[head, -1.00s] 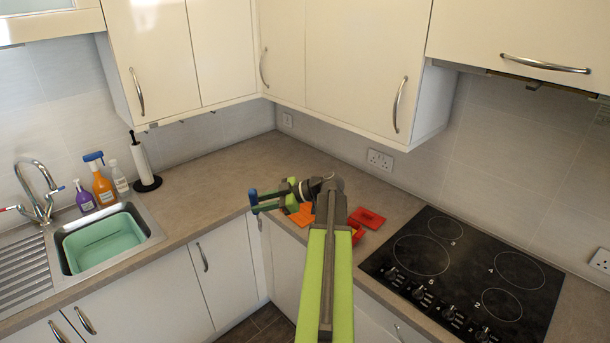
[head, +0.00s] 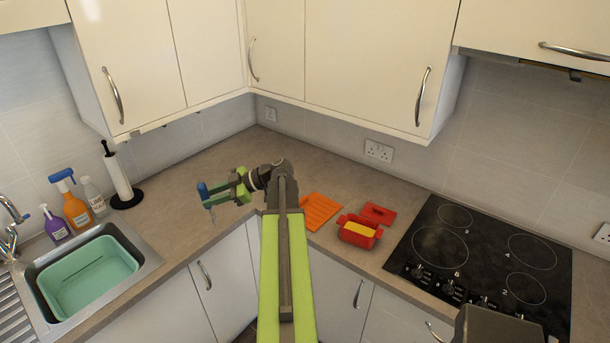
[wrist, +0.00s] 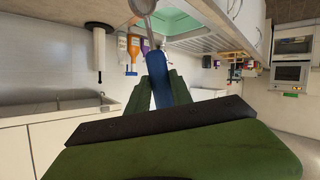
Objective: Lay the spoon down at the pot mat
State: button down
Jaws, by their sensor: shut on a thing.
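My gripper (head: 220,194) is shut on the spoon (head: 203,190) and holds it above the counter near the corner. The spoon's blue handle is between the fingers in the wrist view (wrist: 156,75), and its metal part (wrist: 143,6) runs out of the top of that view. In the head view the handle points up and a thin metal part shows below it. The orange ridged pot mat (head: 318,210) lies flat on the counter, right of my gripper and apart from it.
A red pot (head: 358,231) with yellow inside stands right of the mat, with a red lid (head: 379,213) behind it. The black hob (head: 480,255) is further right. A sink (head: 95,275), bottles (head: 75,205) and a paper towel holder (head: 118,178) are left. The corner counter is clear.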

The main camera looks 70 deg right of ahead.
jog(key=s+d+f+n+g+h+p, duration=0.1)
jog(key=s+d+f+g+h+p, duration=0.1)
jog(key=s+d+f+g, duration=0.5)
jog(key=s+d+f+n+g+h+p, duration=0.2)
jog(key=s+d+f+h, duration=0.1)
jog(key=d, duration=0.7)
jog(key=s+d+r+n+g+h+p, duration=0.1)
jog(key=s+d+g+h, duration=0.1)
jog(key=s+d, duration=0.3)
jog(key=s+d+r+n+g+h+p, duration=0.1)
jog(key=s+d+r+n+g+h, duration=0.1)
jog(key=s+d, duration=0.4)
jog(key=d+h, duration=0.1)
jog(key=d, duration=0.1)
jog(key=shift+s+d+r+n+h, duration=0.2)
jog(key=shift+d+n+h, duration=0.1)
jog(key=shift+d, duration=0.1)
jog(key=shift+r+p, duration=0.1)
jog(key=shift+p, duration=0.2)
notch_tip(320, 180, down, 16)
jog(key=b, duration=1.5)
jog(key=shift+r+b, duration=0.15)
jog(key=shift+b, duration=0.15)
jog(key=shift+r, duration=0.1)
